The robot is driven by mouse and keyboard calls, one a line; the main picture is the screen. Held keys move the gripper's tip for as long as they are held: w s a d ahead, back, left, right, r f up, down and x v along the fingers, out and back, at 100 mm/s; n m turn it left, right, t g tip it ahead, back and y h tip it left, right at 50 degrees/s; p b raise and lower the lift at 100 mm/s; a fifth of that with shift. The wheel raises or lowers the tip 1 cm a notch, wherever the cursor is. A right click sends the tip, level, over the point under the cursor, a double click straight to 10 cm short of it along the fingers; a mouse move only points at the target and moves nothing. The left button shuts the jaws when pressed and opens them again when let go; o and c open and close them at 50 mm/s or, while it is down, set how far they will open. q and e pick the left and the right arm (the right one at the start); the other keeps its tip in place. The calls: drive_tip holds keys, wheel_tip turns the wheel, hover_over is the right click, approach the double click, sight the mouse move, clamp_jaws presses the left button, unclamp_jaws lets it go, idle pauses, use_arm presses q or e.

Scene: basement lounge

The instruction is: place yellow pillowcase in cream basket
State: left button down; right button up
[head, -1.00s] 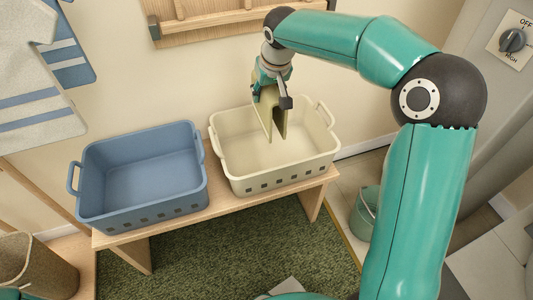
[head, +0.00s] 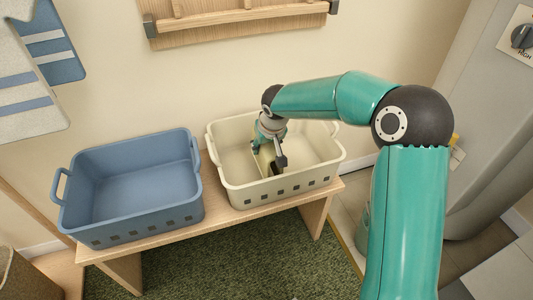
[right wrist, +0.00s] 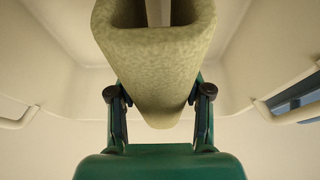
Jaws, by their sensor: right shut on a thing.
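The cream basket (head: 232,178) stands on the right part of a wooden bench in the head view. My right gripper (head: 268,160) is down inside it, shut on the yellow pillowcase (head: 262,162). In the right wrist view the pale yellow folded cloth (right wrist: 160,80) hangs between the fingers, and the basket's cream walls (right wrist: 60,85) surround it. Whether the cloth touches the basket floor cannot be told. My left gripper is not in view.
A blue basket (head: 85,212), empty, stands on the bench (head: 180,231) left of the cream one. Striped towels (head: 30,90) hang at the upper left. A wooden wall rack (head: 230,34) is above. A green rug (head: 240,255) lies in front.

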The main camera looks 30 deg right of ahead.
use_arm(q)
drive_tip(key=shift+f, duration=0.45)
use_arm(e)
wheel_tip(320, 180, down, 2)
drive_tip(key=o, duration=0.7)
drive_tip(key=shift+f+b, duration=0.15)
drive_tip(key=shift+b, duration=0.15)
drive_tip(key=o, duration=0.5)
drive_tip(key=p+v, duration=0.4)
drive_tip(key=v, duration=0.8)
drive_tip(key=shift+s+a, duration=0.1)
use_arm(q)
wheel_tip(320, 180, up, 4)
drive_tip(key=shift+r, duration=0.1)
